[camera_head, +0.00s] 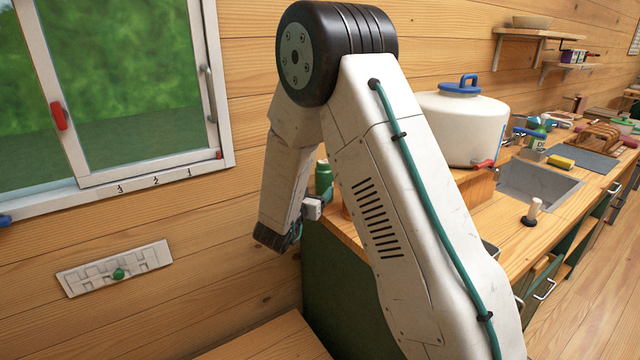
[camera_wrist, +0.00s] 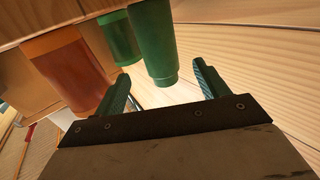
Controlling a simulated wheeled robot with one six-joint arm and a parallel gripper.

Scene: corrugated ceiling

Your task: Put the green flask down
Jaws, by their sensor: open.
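A dark green flask (camera_wrist: 153,42) is at the top middle of the wrist view, in line with the gap between the fingers of my gripper (camera_wrist: 162,76). The fingers are spread and do not visibly press on it. In the head view a green flask (camera_head: 323,176) shows beside my arm at the near left end of the counter. My arm hides most of the gripper and part of the flask there.
A second green cylinder (camera_wrist: 120,38) and an orange-brown one (camera_wrist: 72,68) stand left of the flask. The wooden counter (camera_head: 345,236) carries a white tank with blue lid (camera_head: 462,125) and a sink (camera_head: 538,188). A window (camera_head: 125,85) is in the left wall.

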